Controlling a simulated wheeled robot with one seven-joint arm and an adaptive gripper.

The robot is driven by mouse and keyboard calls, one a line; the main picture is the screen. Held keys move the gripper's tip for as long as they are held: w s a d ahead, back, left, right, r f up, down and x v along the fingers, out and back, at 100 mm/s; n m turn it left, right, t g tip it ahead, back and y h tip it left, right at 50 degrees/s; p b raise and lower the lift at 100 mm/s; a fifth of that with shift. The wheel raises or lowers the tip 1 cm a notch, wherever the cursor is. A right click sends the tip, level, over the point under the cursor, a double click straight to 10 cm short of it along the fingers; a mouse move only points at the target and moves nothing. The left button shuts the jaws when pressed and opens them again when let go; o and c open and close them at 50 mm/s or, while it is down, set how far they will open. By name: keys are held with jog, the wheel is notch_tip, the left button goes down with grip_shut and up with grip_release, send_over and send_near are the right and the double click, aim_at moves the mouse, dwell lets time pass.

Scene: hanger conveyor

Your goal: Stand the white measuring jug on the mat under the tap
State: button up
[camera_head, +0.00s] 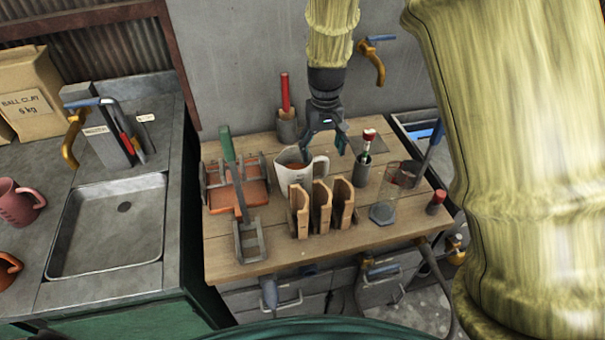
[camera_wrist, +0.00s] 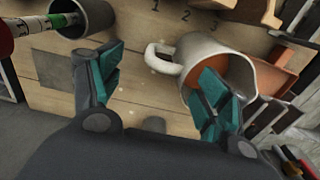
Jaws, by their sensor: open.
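The white measuring jug (camera_head: 285,178) stands upright on the wooden bench, with its handle toward the right and an orange-brown inside. In the wrist view the jug (camera_wrist: 245,62) is at upper right, its handle pointing left. My gripper (camera_head: 328,143) is open above the bench, close to the handle side of the jug. In the wrist view my gripper (camera_wrist: 158,82) has its fingers spread with nothing held; the right finger overlaps the jug's near side, and contact cannot be told. A brass tap (camera_head: 378,68) with a blue handle is on the wall. A small dark square (camera_head: 369,133), perhaps the mat, lies below it.
Wooden slotted blocks (camera_head: 322,208) stand in front of the jug. An orange tray rack (camera_head: 250,192) is left, a red-topped bottle in a grey holder (camera_head: 362,170) right, beside a clear cylinder (camera_head: 390,188). A second tap (camera_head: 72,140) serves the sink (camera_head: 110,225).

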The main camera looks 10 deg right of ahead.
aim_at(320, 157)
jog(key=f, duration=0.1)
jog(key=f+p, duration=0.1)
jog(key=f, duration=0.1)
jog(key=shift+s+a+f+p, duration=0.2)
jog(key=shift+a+f+p, duration=0.05)
jog(key=shift+a+p, duration=0.05)
jog(key=shift+f, duration=0.7)
jog(key=shift+c, duration=0.4)
grip_shut()
